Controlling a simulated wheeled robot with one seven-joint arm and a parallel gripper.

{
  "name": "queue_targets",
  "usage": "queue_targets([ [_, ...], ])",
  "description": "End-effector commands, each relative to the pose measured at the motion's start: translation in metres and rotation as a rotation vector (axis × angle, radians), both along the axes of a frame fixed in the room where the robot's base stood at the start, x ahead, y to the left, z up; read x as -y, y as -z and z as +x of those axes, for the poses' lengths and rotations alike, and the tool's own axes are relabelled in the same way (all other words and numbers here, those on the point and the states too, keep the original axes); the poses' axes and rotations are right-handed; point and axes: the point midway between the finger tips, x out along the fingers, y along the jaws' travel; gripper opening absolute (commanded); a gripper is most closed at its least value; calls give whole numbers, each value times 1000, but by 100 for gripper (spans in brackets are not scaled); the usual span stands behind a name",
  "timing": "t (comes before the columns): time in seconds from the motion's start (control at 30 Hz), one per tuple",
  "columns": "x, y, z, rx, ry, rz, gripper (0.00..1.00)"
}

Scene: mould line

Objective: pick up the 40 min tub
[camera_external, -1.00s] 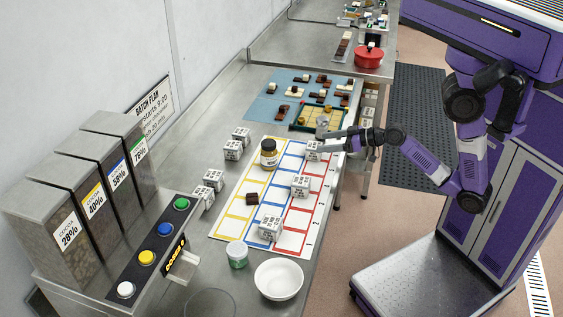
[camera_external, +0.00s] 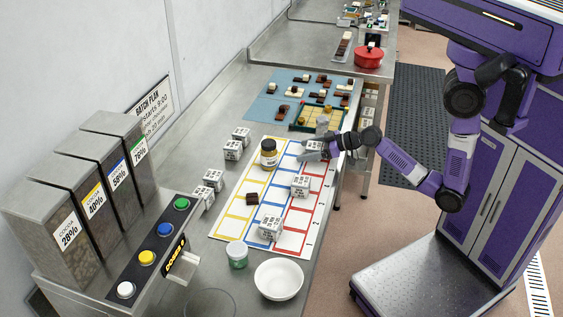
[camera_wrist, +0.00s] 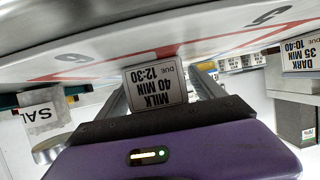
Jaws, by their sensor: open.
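The 40 min tub (camera_wrist: 157,88), a white block-like tub labelled "MILK 40 MIN DUE 12:30", appears upside down in the wrist view. It sits between the fingers of my gripper (camera_wrist: 160,78), one finger on each side. In the external view the tub (camera_external: 313,146) stands in the far right part of the coloured grid mat (camera_external: 277,177), partly covered by my gripper (camera_external: 312,154). My gripper is open and low around it. I cannot tell whether either finger touches it.
A "DARK 35 MIN" tub (camera_wrist: 302,57) shows at right in the wrist view. A silver container (camera_external: 322,126) stands just beyond my gripper. A white bowl (camera_external: 279,279) is nearer.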

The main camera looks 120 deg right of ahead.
Motion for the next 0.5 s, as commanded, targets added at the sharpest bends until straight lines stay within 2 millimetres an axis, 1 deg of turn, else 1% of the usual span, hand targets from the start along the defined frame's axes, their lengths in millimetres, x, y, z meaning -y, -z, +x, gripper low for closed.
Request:
queue_targets([
  [0.17, 0, 0, 0, 0, 0, 0, 78],
  [0.27, 0, 0, 0, 0, 0, 0, 60],
  [0.3, 0, 0, 0, 0, 0, 0, 53],
  [0.47, 0, 0, 0, 0, 0, 0, 21],
  [0.5, 0, 0, 0, 0, 0, 0, 13],
])
